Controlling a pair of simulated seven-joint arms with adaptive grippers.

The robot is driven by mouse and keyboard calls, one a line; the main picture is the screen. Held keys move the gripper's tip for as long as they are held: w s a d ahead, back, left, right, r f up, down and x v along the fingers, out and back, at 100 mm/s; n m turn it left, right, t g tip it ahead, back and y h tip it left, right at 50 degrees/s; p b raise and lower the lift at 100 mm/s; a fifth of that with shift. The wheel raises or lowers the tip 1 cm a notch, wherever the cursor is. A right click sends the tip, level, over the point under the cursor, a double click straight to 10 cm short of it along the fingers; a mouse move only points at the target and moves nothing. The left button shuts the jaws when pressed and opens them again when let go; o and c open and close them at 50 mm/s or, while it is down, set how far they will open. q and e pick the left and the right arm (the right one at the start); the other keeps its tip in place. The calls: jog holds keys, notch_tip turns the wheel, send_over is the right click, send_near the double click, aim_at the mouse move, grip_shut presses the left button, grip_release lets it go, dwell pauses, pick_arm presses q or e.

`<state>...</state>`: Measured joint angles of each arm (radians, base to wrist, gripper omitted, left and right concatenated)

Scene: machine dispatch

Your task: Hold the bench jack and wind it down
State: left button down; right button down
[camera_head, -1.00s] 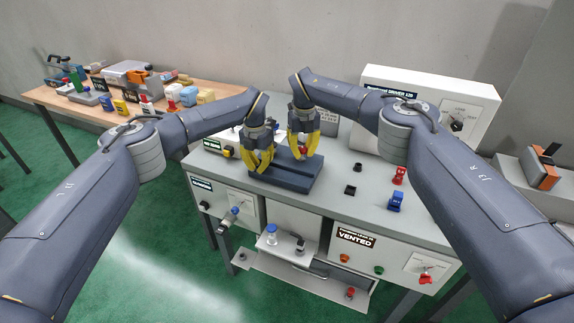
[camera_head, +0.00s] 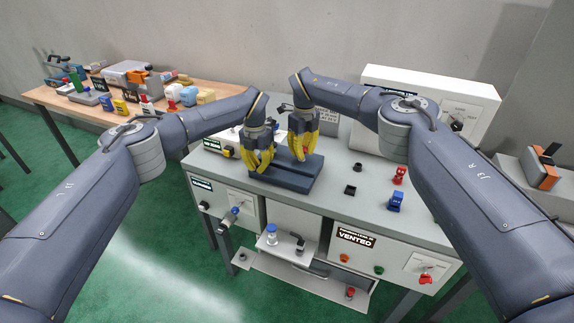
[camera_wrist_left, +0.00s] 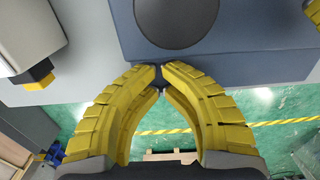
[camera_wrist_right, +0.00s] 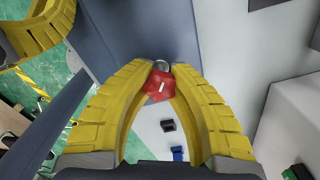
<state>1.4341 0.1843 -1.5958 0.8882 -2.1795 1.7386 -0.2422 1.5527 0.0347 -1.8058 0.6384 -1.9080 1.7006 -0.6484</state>
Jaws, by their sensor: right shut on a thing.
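The bench jack (camera_head: 284,183) is a low dark blue block on the grey bench. Its blue body (camera_wrist_left: 240,30) with a round dark part on top (camera_wrist_left: 177,18) shows in the left wrist view. My left gripper (camera_head: 258,168) is over the jack's left side. In the left wrist view its fingertips (camera_wrist_left: 161,66) meet at the jack's edge, with nothing visible between them. My right gripper (camera_head: 304,158) is at the jack's right side. In the right wrist view its fingertips (camera_wrist_right: 161,70) are shut on a red knob (camera_wrist_right: 158,86) with a white mark. The fingers partly hide the jack in the head view.
Red (camera_head: 398,175) and blue (camera_head: 395,202) parts stand on the bench to the right. A white instrument box (camera_head: 440,105) is behind them. A wooden table (camera_head: 45,96) with several items is at the left.

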pick_arm(q)
jog(key=shift+s+a+f, duration=0.1)
jog(key=shift+f, duration=0.25)
pick_arm(e)
jog(key=n, duration=0.4)
jog(key=shift+w+d+r+n, duration=0.1)
jog(key=shift+r+n, duration=0.05)
jog(key=shift+n, duration=0.25)
jog(key=n, duration=0.5)
jog(key=shift+w+d, duration=0.1)
jog(key=shift+d, duration=0.05)
